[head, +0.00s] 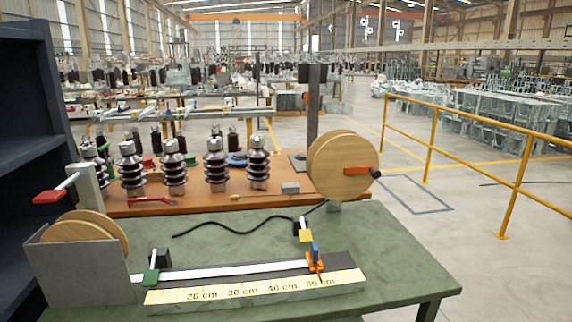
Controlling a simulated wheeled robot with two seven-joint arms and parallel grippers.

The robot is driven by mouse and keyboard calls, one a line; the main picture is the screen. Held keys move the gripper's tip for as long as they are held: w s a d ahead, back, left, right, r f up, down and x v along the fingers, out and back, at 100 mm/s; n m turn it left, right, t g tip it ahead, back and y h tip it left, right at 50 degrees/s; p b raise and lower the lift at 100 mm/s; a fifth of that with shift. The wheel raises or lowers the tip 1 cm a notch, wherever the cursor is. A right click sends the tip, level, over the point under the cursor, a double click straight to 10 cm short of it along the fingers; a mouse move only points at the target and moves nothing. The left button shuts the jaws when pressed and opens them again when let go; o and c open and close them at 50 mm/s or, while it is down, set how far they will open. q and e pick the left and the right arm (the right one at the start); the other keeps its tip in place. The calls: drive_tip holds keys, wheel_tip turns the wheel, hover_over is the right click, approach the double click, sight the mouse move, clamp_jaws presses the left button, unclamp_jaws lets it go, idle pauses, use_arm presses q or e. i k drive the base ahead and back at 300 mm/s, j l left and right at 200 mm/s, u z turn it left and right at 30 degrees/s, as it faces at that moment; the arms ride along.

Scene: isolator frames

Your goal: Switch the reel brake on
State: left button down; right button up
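A wooden reel (330,165) is mounted on a dark upright post (313,105) at the back right of the green table. An orange-red crank arm (348,170) with a black knob (375,173) is on its face. At the left, a second wooden reel (85,229) sits in a grey open-topped holder (80,275). Beside it, a light grey post (90,188) carries a lever with a red handle (48,196), which slopes down to the left. No part is labelled as the reel brake, so I cannot tell its state. Neither gripper is in view.
The green table (405,265) holds a centimetre scale (255,290), a green-handled clamp (152,275), an orange and blue device (315,258), a yellow-handled clamp (304,232) and a black cable (240,230). Dark insulators (217,165) stand behind. A dark shelf (30,130) is at left.

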sight(63, 186)
drive_tip(key=u, duration=1.45)
